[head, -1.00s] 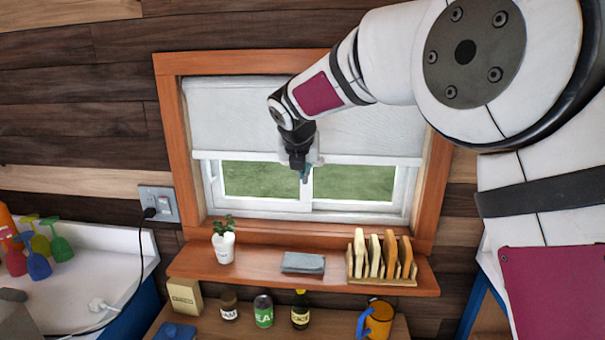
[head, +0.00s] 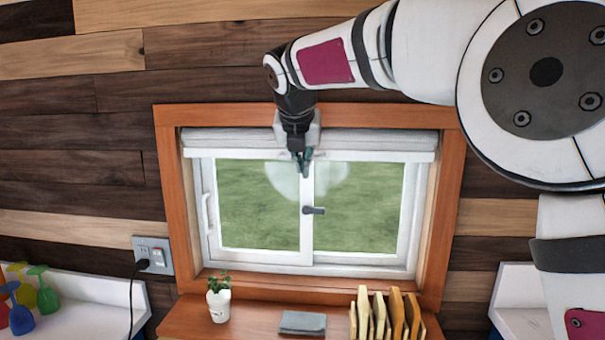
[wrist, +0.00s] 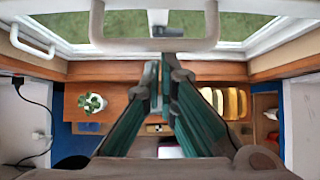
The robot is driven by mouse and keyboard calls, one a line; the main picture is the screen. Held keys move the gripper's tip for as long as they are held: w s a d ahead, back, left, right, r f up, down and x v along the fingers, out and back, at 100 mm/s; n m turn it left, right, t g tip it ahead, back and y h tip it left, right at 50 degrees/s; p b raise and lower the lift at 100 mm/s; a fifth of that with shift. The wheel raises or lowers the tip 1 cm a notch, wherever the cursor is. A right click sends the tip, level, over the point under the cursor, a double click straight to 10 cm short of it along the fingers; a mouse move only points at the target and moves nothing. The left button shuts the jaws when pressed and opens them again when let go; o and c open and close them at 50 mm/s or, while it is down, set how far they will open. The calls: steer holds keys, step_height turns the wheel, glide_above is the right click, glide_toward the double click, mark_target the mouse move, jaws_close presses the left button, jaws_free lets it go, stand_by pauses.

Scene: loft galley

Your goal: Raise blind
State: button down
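The white roller blind (head: 365,140) is bunched high at the top of the wooden window frame, and most of the glass below it is uncovered. Its pale bottom bar (head: 385,155) runs level across the window. A white U-shaped handle (wrist: 150,46) crosses the top of the wrist view, and part of it shows behind my wrist in the head view. My gripper (head: 303,168) points down in front of the bar. In the wrist view its teal fingers (wrist: 160,65) are together with their tips against or just beside the handle; exact contact is unclear. Nothing shows clamped between them.
A shelf (head: 255,318) below the window holds a potted plant (head: 219,302), a folded grey cloth (head: 302,323) and a rack with several upright slices (head: 385,315). A wall socket (head: 152,255) is at left. Space directly before the glass is clear.

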steer(key=shift+w+d+r, duration=0.1)
steer(key=shift+w+r, duration=0.05)
steer(key=shift+r, duration=0.35)
steer(key=s+v, duration=0.1)
steer(key=v, duration=1)
steer(key=s+d+f+m, duration=0.2)
steer(key=s+d+m, duration=0.4)
steer(key=d+m, duration=0.2)
steer(key=s+d+f+m+g, duration=0.1)
steer(key=s+d+f+m, duration=0.7)
steer(key=s+f+m, duration=0.2)
steer(key=s+d+f+m+g, duration=0.1)
steer(key=s+d+f+m, duration=0.7)
steer(key=s+m, duration=0.7)
step_height(320, 180, down, 3)
steer(key=m, duration=0.2)
steer(key=shift+m, duration=0.3)
steer(key=shift+w+a+r, duration=0.1)
